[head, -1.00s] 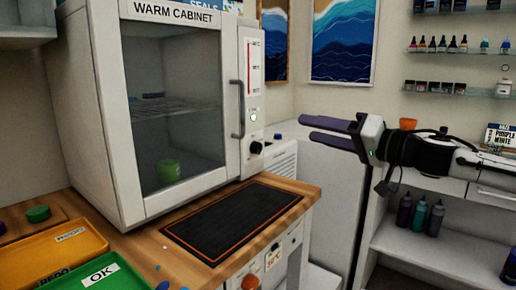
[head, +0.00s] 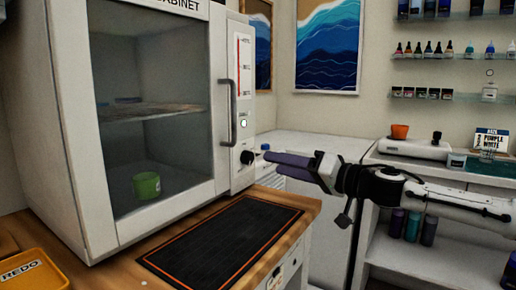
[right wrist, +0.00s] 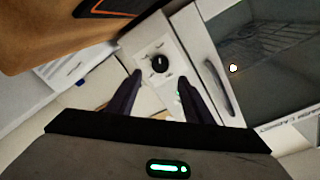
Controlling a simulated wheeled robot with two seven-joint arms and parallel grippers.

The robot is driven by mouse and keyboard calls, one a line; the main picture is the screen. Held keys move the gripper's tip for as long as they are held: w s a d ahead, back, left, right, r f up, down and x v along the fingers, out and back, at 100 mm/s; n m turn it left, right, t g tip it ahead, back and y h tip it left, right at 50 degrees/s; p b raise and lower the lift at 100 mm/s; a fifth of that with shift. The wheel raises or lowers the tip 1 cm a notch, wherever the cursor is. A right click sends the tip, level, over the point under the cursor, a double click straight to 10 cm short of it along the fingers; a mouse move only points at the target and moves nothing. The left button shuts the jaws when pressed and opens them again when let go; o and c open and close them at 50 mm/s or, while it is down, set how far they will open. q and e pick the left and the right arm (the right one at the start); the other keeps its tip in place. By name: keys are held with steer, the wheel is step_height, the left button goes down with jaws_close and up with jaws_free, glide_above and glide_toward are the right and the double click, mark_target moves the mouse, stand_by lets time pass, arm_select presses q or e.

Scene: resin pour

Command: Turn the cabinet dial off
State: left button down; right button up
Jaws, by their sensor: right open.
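The warm cabinet (head: 105,215) stands at the left with its glass door closed. Its black dial (head: 247,157) is low on the white control panel, below a red-marked scale. The dial also shows in the right wrist view (right wrist: 160,63), between and beyond the fingertips, with a light mark on its face. My right gripper (head: 268,163) is open and empty, its purple fingers pointing left at the dial from the right. The fingers appear close to the dial but not around it. My left gripper is not in view.
A green cup (head: 147,186) sits inside the cabinet. A black mat with an orange border (head: 220,240) lies on the wooden bench in front. The door handle (head: 232,112) is left of the panel. Shelves with bottles (head: 430,95) are at the right.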

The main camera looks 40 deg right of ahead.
mark_target(251, 158)
steer(key=p+x, duration=0.5)
steer(key=x, duration=0.1)
steer(key=shift+w+a+r, duration=0.1)
steer(key=shift+w+r, duration=0.1)
steer(key=shift+w+a+f+p, duration=0.15)
steer(key=shift+w+a+p, duration=0.05)
steer(key=shift+w+p, duration=0.25)
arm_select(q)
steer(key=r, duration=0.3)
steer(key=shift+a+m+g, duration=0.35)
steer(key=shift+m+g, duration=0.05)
arm_select(e)
steer(key=c, duration=1)
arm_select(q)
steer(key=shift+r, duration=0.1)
arm_select(e)
steer(key=shift+c, duration=0.2)
